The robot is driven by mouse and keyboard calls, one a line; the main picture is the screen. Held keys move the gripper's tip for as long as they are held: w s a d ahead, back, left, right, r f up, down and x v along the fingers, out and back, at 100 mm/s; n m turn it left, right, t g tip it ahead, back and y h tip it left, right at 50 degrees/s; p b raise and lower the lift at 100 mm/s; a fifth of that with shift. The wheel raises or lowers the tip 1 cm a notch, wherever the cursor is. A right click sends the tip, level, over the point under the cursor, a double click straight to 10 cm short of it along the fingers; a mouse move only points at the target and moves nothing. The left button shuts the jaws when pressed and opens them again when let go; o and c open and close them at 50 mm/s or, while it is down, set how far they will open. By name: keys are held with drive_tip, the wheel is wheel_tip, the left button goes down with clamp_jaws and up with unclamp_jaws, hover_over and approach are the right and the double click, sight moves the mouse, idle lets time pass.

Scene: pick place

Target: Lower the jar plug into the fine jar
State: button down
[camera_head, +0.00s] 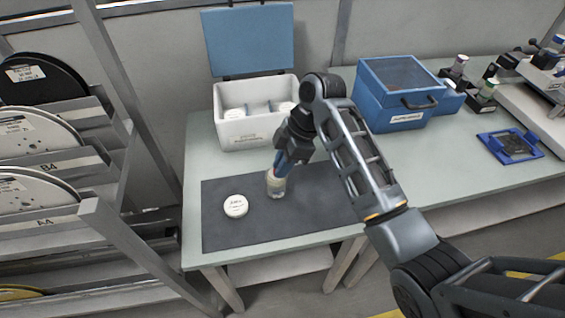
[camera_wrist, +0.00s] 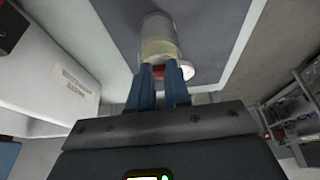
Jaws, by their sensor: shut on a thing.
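A clear jar with a cream band (camera_head: 277,187) stands on the dark mat, directly below my gripper (camera_head: 282,168). In the wrist view the jar (camera_wrist: 158,28) lies just beyond my gripper's blue fingertips (camera_wrist: 165,75). The fingers are shut on a small reddish piece (camera_wrist: 172,72), which seems to be the jar plug, at the jar's mouth. The fingers hide most of it. I cannot tell how far it sits inside the jar. A round white labelled lid (camera_head: 236,206) lies flat on the mat, left of the jar.
The dark mat (camera_head: 225,235) is otherwise clear. Behind it stands an open white box (camera_head: 245,135) with a blue lid. A blue case (camera_head: 400,120) stands to the right, and a rack of discs (camera_head: 45,185) to the left of the table.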

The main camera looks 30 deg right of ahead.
drive_tip(key=shift+s+f, duration=0.25)
drive_tip(key=shift+f, duration=0.65)
drive_tip(key=c, duration=1.4)
unclamp_jaws()
drive_tip(key=shift+a, duration=0.1)
drive_tip(key=shift+w+r+p, duration=0.2)
drive_tip(key=shift+r+p, duration=2.05)
drive_tip(key=shift+r, duration=1.6)
